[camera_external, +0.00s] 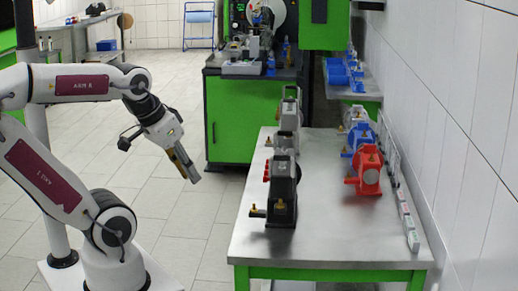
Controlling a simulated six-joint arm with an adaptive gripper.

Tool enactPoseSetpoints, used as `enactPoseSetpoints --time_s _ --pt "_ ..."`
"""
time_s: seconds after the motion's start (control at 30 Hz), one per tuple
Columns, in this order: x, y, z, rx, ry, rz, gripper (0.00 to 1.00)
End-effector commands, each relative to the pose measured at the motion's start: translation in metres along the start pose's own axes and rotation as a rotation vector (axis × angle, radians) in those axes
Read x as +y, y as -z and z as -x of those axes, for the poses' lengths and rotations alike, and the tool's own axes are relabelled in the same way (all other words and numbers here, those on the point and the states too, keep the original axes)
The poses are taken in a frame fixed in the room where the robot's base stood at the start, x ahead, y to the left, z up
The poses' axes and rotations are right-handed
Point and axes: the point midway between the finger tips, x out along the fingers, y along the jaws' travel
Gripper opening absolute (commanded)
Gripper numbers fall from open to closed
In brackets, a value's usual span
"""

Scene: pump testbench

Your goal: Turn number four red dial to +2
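A row of dark and grey pumps stands on the left side of the steel table. The nearest is a black pump (283,195), with small red parts (267,171) on its left side that may be dials. They are too small to read a number or a setting. A red pump (367,172) stands on the right side of the table. My gripper (192,177) hangs in the air left of the table, pointing down and right, apart from all the pumps. Its fingers are too small to tell whether they are open or shut.
The steel table (330,240) has a clear strip between its two pump rows. Blue pumps (359,138) stand behind the red one, and small grey boxes (408,225) line the right edge by the wall. A green cabinet (230,122) stands behind. The floor around my gripper is free.

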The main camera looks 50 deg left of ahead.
Motion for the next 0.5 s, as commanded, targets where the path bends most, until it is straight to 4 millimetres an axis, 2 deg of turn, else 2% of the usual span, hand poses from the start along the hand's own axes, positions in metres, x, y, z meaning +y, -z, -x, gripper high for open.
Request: enactPoseSetpoints --time_s 0.27,0.5 --pt "-0.022 -0.007 -0.021 -0.099 0.04 0.086 0.2" --pt "-0.05 -0.017 -0.045 -0.22 0.089 0.16 0.2"
